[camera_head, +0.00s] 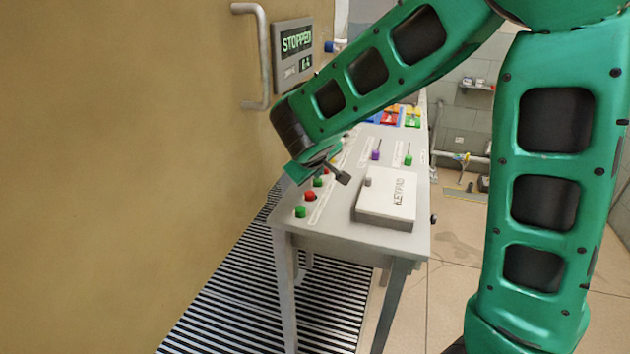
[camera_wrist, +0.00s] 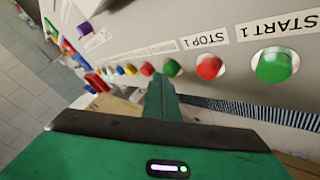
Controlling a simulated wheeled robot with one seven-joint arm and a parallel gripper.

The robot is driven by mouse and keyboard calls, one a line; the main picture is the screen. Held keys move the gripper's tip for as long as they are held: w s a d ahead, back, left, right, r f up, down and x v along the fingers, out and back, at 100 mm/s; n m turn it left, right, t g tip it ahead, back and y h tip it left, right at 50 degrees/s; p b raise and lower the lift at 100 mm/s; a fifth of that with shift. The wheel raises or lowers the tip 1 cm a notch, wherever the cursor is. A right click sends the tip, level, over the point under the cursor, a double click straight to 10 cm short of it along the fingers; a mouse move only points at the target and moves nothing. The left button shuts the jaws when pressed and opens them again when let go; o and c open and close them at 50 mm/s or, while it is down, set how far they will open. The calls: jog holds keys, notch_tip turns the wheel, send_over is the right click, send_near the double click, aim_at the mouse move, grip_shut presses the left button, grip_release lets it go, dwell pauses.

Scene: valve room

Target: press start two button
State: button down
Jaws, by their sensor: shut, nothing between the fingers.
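In the wrist view, a row of round buttons runs along the console edge. A green button (camera_wrist: 274,65) has the label START 1, and a red button (camera_wrist: 208,66) has STOP 1. Beyond them is a second green button (camera_wrist: 172,68), whose label is too small to read; by its place in the row it looks like start two. A red one (camera_wrist: 147,69) follows. My gripper (camera_wrist: 160,88) is shut and empty, its tip close to the second green button; contact cannot be told. In the head view, my gripper (camera_head: 343,178) is above the console, right of the second green button (camera_head: 318,183).
The console (camera_head: 345,235) carries a white keypad box (camera_head: 386,200), a purple lever (camera_head: 376,155) and a green lever (camera_head: 408,160). A wall display (camera_head: 296,41) reads STOPPED, beside a pipe handle (camera_head: 262,60). A striped grate (camera_head: 250,310) lies on the floor.

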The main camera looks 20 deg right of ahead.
aim_at(317, 182)
jog(key=shift+f, duration=0.25)
jog(key=shift+r, duration=0.15)
dwell(0.5)
jog(key=shift+r, duration=0.75)
notch_tip(317, 182, up, 5)
dwell(0.5)
dwell(0.6)
